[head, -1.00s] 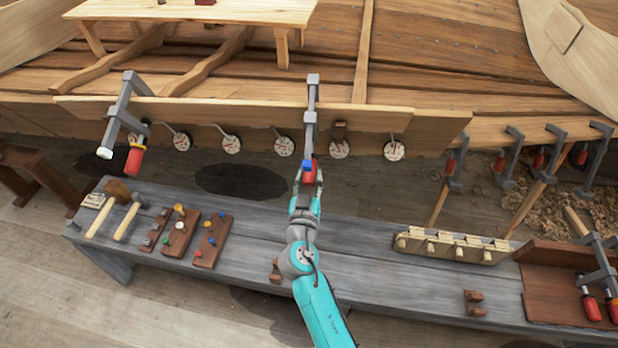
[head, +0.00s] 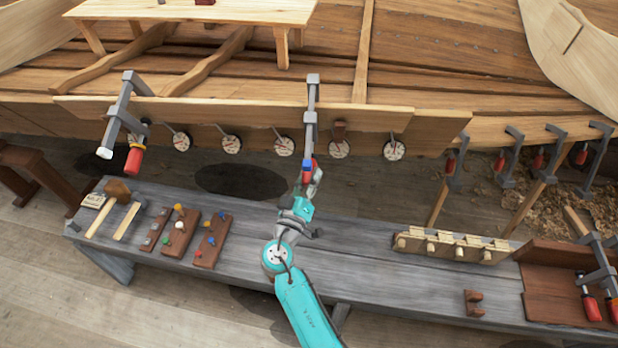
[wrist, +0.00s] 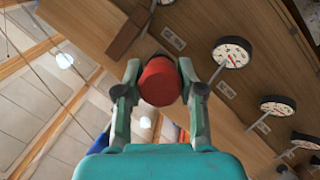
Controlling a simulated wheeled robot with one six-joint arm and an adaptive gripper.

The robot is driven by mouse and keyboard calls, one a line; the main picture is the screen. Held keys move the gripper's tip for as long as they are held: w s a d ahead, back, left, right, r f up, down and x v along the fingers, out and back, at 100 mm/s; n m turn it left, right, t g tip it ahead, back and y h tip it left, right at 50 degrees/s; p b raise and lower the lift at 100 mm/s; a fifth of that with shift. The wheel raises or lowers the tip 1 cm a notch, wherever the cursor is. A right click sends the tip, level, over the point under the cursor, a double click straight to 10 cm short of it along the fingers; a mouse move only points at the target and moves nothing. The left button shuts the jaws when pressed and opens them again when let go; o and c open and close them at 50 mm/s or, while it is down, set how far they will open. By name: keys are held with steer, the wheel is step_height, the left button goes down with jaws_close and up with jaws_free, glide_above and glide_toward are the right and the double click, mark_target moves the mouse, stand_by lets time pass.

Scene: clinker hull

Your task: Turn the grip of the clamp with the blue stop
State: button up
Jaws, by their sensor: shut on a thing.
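The clamp with the blue stop (head: 307,164) hangs on the plank edge at the middle of the head view, its grey bar (head: 311,110) running down over the plank. Its red grip (head: 309,176) points down and is partly hidden by my gripper (head: 312,185). In the wrist view the round red end of the grip (wrist: 160,82) sits between the two fingers of my gripper (wrist: 160,92), which is shut on it from below. A bit of blue shows at the lower left of the wrist view.
Another clamp (head: 122,115) with a red grip and a white stop hangs to the left. Several round dials (head: 284,146) hang along the plank. The grey bench (head: 350,245) below carries mallets, peg blocks and a wooden rack (head: 452,246). Several clamps hang at right.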

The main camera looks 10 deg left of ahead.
steer(key=shift+r+n+h, duration=0.1)
steer(key=shift+n+h, duration=0.2)
steer(key=shift+n, duration=0.1)
stand_by(0.3)
steer(key=o, duration=1.1)
steer(key=shift+o, duration=0.2)
steer(key=v, duration=1.2)
